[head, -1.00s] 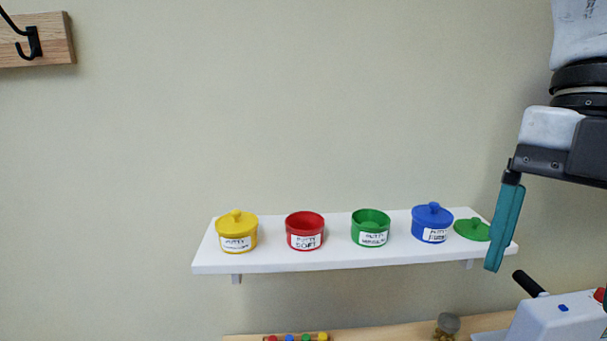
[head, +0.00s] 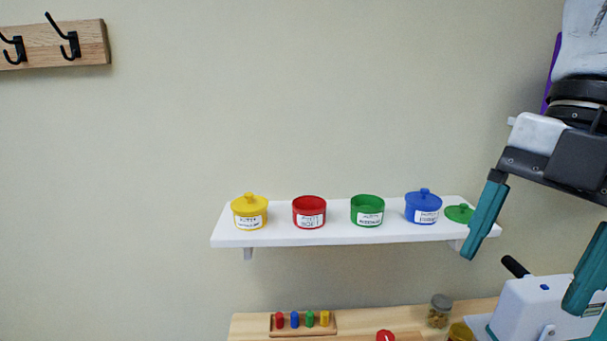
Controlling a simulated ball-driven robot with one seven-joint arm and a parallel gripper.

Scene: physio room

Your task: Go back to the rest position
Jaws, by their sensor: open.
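My gripper (head: 525,270) is at the right side of the head view, with its two teal fingers spread wide and nothing between them. Its left finger hangs in front of the right end of the white shelf (head: 340,236). Its right finger is partly cut off by the picture edge and overlaps a white device with a black handle (head: 530,300). I cannot tell whether either finger touches anything.
On the shelf stand a lidded yellow pot (head: 249,212), open red (head: 309,213) and green (head: 367,211) pots, a lidded blue pot (head: 423,207) and a loose green lid (head: 459,213). Below, a wooden surface (head: 250,327) holds a peg board (head: 303,331) and a jar (head: 439,311).

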